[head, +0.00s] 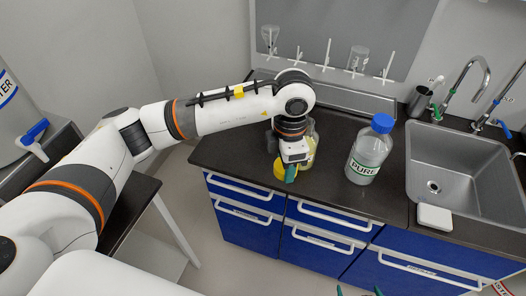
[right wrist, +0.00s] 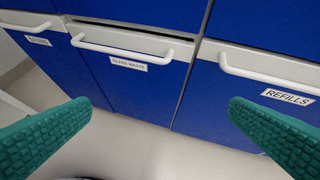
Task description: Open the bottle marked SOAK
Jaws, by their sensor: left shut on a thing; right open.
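A pale, see-through bottle (head: 311,148) stands on the dark counter, mostly hidden behind my left gripper. No SOAK label can be read on it. My left gripper (head: 291,174) points down in front of it, shut on a yellow cap (head: 279,169) near the counter's front edge. The arm hides the bottle's top, so I cannot tell whether the cap is clear of it. My right gripper (head: 359,291) shows only its teal tips at the bottom of the head view. In the right wrist view it is open and empty (right wrist: 160,118), facing blue drawers.
A clear bottle marked PURE (head: 369,151) with a blue cap stands right of my left gripper. A steel sink (head: 440,150) and a small white block (head: 434,217) lie further right. Glassware on a pegged rack (head: 358,59) is behind. Blue drawers (right wrist: 135,95) front the counter.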

